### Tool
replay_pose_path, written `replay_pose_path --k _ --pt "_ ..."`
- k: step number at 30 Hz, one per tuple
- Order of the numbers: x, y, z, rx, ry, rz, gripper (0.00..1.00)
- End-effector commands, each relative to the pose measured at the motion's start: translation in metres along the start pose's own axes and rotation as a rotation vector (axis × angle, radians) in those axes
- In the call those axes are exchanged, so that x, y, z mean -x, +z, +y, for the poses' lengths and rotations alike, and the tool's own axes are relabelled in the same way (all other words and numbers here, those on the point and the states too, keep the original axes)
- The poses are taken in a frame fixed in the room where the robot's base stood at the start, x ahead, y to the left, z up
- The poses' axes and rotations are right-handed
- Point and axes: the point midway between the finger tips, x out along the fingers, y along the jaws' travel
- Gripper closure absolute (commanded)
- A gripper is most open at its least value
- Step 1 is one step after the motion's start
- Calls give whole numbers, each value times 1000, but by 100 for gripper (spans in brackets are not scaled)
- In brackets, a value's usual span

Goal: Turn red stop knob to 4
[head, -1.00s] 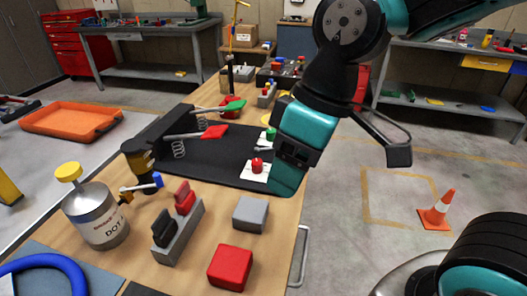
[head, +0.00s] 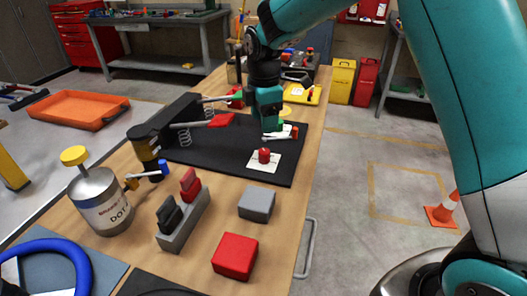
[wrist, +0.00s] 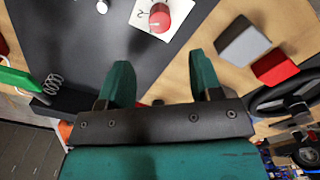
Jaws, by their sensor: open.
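The red stop knob (head: 264,155) sits on a white card (head: 256,165) on the black mat. In the wrist view the red knob (wrist: 160,19) is at the top edge, with a "2" readable on its card (wrist: 140,14); the other numbers are cut off or too small to read. My gripper (head: 270,128) is above the mat, just beyond the red knob and apart from it. In the wrist view my gripper (wrist: 161,68) has its two fingers spread with nothing between them.
Red and green pedals (head: 222,120) with springs stand left of the knob. A grey block (head: 257,204), a red block (head: 235,256), a two-lever switch box (head: 183,222) and a metal can (head: 102,205) stand nearer. The mat right around the red knob is clear.

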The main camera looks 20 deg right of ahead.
Motion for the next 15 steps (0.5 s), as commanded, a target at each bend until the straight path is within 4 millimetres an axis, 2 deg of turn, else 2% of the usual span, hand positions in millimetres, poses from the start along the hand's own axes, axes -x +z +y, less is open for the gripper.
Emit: replay_pose_path --k 3,9,15 --pt "-29 0 -1 0 -5 0 41" --pt "-71 0 -1 0 -3 0 41" --pt "-98 0 0 0 -1 0 41"
